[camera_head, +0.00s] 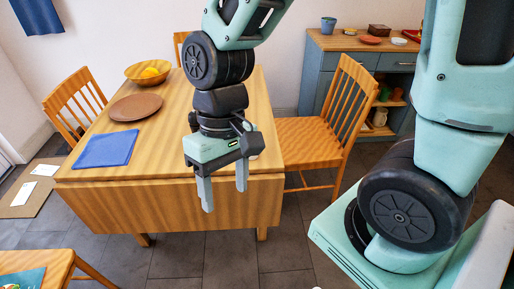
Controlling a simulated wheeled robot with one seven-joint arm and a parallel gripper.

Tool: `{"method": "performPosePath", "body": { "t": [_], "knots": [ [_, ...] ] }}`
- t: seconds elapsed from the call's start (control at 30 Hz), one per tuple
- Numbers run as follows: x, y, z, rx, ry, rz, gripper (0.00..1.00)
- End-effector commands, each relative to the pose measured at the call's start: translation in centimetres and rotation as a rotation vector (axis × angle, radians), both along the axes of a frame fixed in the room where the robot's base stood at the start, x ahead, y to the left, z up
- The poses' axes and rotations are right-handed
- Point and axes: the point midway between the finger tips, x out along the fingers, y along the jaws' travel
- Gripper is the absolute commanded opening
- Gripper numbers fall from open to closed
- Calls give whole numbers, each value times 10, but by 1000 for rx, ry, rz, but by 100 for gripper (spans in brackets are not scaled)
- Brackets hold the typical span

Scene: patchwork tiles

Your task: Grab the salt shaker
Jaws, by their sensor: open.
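My gripper (224,196) hangs in front of the near side of the wooden table (170,160), fingers pointing down. Its two grey fingers are apart with nothing between them. I cannot make out a salt shaker for certain. A small pale thing (254,156) shows at the right edge of my gripper, by the table's right side. It is mostly hidden behind the gripper, and I cannot tell what it is.
On the table are a blue cloth (105,149), a brown round plate (136,107) and a wooden bowl (148,72) with yellow contents. Wooden chairs (340,115) stand around it. A blue-grey cabinet (338,75) holds dishes at the back right.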

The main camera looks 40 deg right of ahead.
Motion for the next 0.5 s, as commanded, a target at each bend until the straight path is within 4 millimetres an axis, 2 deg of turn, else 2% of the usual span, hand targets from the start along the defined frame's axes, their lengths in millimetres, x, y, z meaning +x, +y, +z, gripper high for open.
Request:
{"method": "performPosePath", "body": {
  "t": [0.03, 0.17, 0.27, 0.37, 0.5],
  "knots": [
    [15, -12, -11, 27, 67, -141, 60],
    [51, -40, -30, 118, 219, -481, 60],
    [78, -68, -46, 206, 327, -741, 60],
    [104, -102, -61, 311, 429, -999, 60],
    [133, -163, -84, 491, 560, -1355, 60]
  ]
}}
